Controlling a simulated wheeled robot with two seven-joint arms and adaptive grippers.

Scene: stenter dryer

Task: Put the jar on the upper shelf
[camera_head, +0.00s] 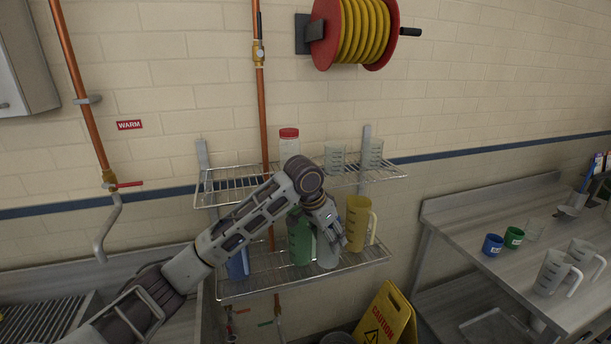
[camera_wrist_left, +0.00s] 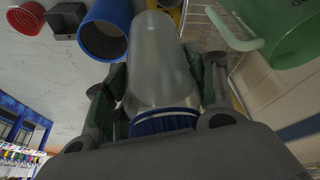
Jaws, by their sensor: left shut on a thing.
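My left gripper (camera_head: 328,238) is at the lower wire shelf (camera_head: 262,285), between the green jug and the yellow jug. It is shut on a clear, frosted jar with a blue lid, which fills the middle of the left wrist view (camera_wrist_left: 160,65). In the head view the jar's pale body (camera_head: 328,256) shows below the fingers, and its lid is hidden by the gripper. I cannot tell whether its base touches the shelf. The upper wire shelf (camera_head: 230,190) is above, with my left arm crossing in front of it. My right gripper is not in view.
The upper shelf holds a red-lidded jar (camera_head: 289,144) and two clear beakers (camera_head: 334,158) (camera_head: 372,153). Beside the held jar stand a green jug (camera_head: 300,240) and a yellow jug (camera_head: 357,222). A blue jug (camera_head: 238,263) stands further left. A caution sign (camera_head: 388,318) is below.

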